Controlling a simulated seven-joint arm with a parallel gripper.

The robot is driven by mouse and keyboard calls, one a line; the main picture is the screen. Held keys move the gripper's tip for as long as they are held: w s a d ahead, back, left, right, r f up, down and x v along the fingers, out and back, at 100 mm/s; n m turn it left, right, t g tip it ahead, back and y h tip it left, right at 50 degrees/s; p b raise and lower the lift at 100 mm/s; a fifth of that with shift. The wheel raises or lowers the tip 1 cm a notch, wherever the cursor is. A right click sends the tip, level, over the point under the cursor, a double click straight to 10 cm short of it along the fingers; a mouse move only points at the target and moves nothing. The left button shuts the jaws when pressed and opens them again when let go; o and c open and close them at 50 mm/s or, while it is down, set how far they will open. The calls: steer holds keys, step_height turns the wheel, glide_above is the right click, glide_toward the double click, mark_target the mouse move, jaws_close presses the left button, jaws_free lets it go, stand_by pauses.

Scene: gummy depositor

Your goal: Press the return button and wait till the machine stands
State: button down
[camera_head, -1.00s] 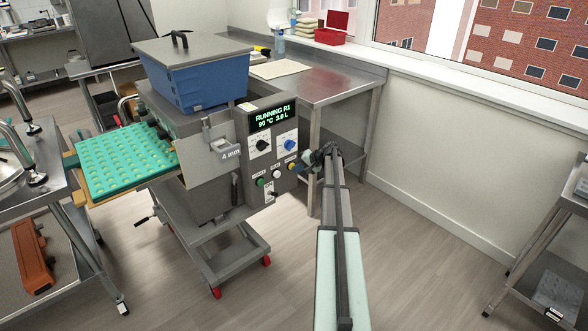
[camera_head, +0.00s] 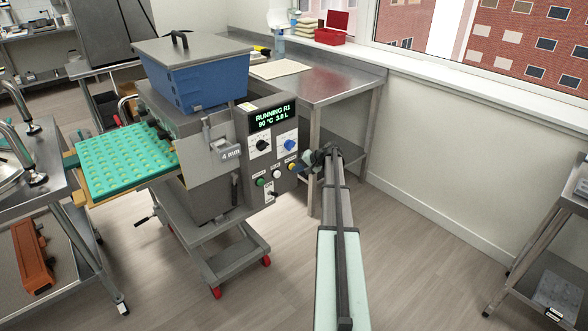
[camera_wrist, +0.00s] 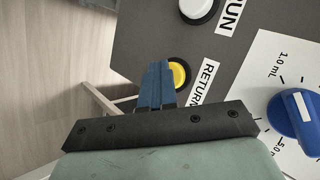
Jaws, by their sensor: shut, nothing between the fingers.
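The depositor machine (camera_head: 190,150) stands on a wheeled cart with its control panel facing my arm. Its display (camera_head: 271,116) reads "RUNNING R1, 90 °C, 3.0 L". The yellow return button (camera_wrist: 179,73), labelled "RETURN", is on the panel in the wrist view; in the head view it shows small (camera_head: 292,166) beside my gripper. My gripper (camera_wrist: 157,70) is shut and empty, its blue fingertips at the left side of the yellow button and partly overlapping it. I cannot tell whether they touch it. A green mould tray (camera_head: 122,160) lies at the machine's left side.
A white run button (camera_wrist: 198,8) and a blue volume knob (camera_wrist: 296,118) sit close to the return button. A green button (camera_head: 260,182) is lower on the panel.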

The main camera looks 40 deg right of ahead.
steer(key=s, duration=0.6)
stand_by(0.5)
stand_by(0.4)
steer(key=s+a+f+g+h, duration=0.1)
steer(key=s+a+f+g, duration=0.2)
steer(key=s+a+f, duration=0.4)
steer(key=s+a+f+g+h, duration=0.1)
steer(key=s+a+f+g, duration=0.25)
steer(key=s, duration=0.55)
steer(key=s+a+f+n+g, duration=0.3)
steer(key=s+a+f, duration=0.3)
steer(key=s+a, duration=0.4)
steer(key=s+a+f+n+g+h, duration=0.1)
steer(key=s+a+f+n+g, duration=0.2)
steer(key=a, duration=1.7)
steer(key=s+a+f+n+g, duration=0.3)
steer(key=s+a+f+n, duration=0.2)
steer(key=s+a+f, duration=0.6)
steer(key=s+a, duration=0.4)
steer(key=s, duration=0.4)
steer(key=shift+a+f+h, duration=0.25)
steer(key=shift+a+h, duration=0.1)
steer(key=shift+h, duration=0.05)
